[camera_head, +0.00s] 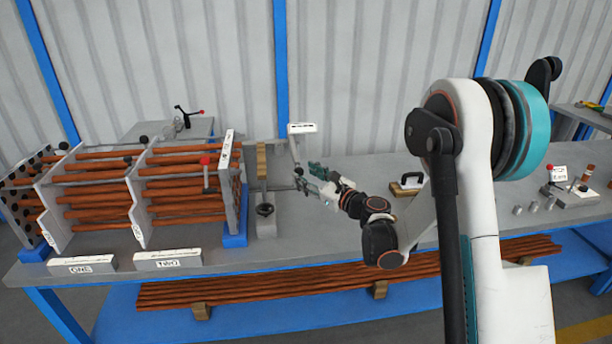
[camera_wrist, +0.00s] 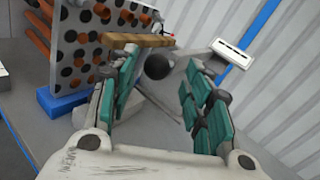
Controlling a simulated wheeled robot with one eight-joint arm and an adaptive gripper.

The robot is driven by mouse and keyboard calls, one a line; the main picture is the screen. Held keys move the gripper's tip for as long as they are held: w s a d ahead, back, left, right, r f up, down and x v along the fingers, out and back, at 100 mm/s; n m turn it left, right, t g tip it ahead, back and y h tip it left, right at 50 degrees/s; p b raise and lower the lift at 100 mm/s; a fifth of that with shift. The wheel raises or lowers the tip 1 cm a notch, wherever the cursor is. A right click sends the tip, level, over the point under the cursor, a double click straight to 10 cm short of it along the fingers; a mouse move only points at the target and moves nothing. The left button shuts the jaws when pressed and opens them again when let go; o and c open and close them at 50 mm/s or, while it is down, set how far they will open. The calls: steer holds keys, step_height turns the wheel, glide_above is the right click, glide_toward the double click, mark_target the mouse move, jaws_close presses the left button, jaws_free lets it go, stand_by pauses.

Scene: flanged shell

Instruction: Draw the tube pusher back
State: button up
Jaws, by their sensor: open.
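The tube pusher (camera_head: 265,222) seems to be the grey stand just right of the tube bundle in the head view, with a thin rod and a dark ball knob (camera_head: 298,170). In the wrist view a black ball (camera_wrist: 157,66) shows beyond and between my fingers, and I take it for that knob. My gripper (camera_head: 305,180) is open, with its teal finger pads to either side of the ball in the picture. It appears short of the ball, with nothing between the pads. Contact cannot be made out in the head view.
A tube bundle in white plates (camera_head: 140,205) stands left, with its perforated end plate (camera_wrist: 85,45) near my gripper. A wooden bar (camera_wrist: 135,40) and a white label (camera_wrist: 230,58) are beyond the fingers. Bench space between is clear.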

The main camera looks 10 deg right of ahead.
steer(key=v, duration=1.1)
steer(key=shift+a+r, duration=0.1)
steer(key=s+a+r+n+g+h, duration=0.2)
steer(key=s+a+r+n+g, duration=0.15)
steer(key=s+n, duration=0.3)
steer(key=s+a+r+n+g+h, duration=0.1)
steer(key=s+a+r+n+g, duration=0.1)
steer(key=s+a+n, duration=0.4)
steer(key=s+d+n+g+h, duration=0.1)
steer(key=s+d+n+h, duration=0.1)
steer(key=s+n, duration=0.3)
steer(key=s+d+f+n+h, duration=0.1)
steer(key=s+d+n+h, duration=0.1)
steer(key=s+n, duration=0.3)
steer(key=s+d+n+g+h, duration=0.1)
steer(key=s+d+n, duration=0.3)
steer(key=s, duration=0.6)
steer(key=shift+d+f+n+g+h, duration=0.2)
steer(key=shift+d+n+g+h, duration=0.2)
steer(key=shift+h, duration=0.4)
